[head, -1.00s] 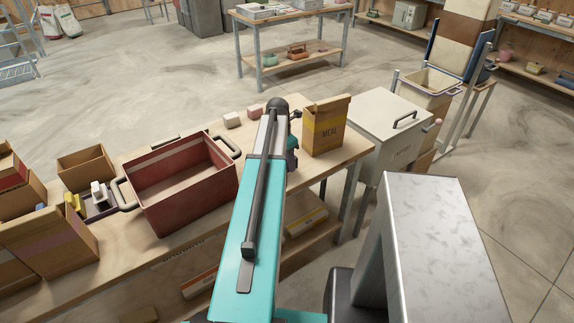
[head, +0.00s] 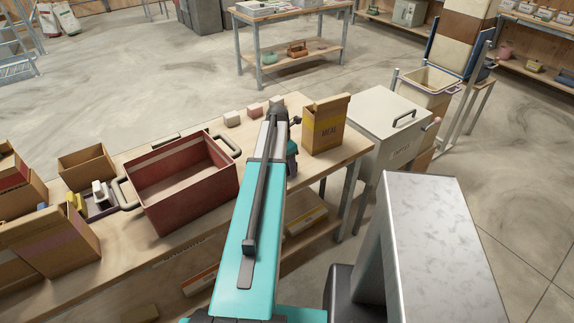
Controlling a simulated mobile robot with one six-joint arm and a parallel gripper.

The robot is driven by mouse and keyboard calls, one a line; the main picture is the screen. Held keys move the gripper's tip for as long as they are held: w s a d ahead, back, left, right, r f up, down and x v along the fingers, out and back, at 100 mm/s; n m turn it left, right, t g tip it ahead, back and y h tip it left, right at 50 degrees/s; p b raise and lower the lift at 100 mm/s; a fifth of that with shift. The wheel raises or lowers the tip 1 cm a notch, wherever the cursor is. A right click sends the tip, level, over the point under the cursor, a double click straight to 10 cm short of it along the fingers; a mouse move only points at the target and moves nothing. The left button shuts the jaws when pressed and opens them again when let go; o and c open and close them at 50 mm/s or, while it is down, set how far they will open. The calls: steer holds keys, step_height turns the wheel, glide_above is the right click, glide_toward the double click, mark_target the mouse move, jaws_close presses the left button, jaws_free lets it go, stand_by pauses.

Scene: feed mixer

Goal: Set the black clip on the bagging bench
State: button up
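A long wooden bench (head: 185,245) runs across the near left; I cannot tell whether it is the bagging bench. Another wooden-topped bench (head: 325,10) stands at the back. My teal arm reaches over the near bench, and its dark wrist end is beside the meal bag. My gripper (head: 293,150) is mostly hidden behind the arm, so its fingers and anything in them do not show clearly. I cannot pick out the black clip with certainty.
A red crate (head: 185,200) and open cardboard boxes (head: 86,165) crowd the near bench's left. A meal bag (head: 325,125) stands at its right end. A white lidded bin (head: 392,125) stands to the right.

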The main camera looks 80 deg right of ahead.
steer(key=shift+w+a+r+b, duration=0.2)
steer(key=shift+r+b, duration=0.2)
steer(key=shift+r, duration=1.65)
steer(key=shift+w+a+r+b, duration=0.25)
steer(key=shift+r+b, duration=0.2)
steer(key=shift+r, duration=1.55)
steer(key=shift+w+a+r+b, duration=0.2)
steer(key=shift+r+b, duration=0.2)
steer(key=shift+r, duration=1.65)
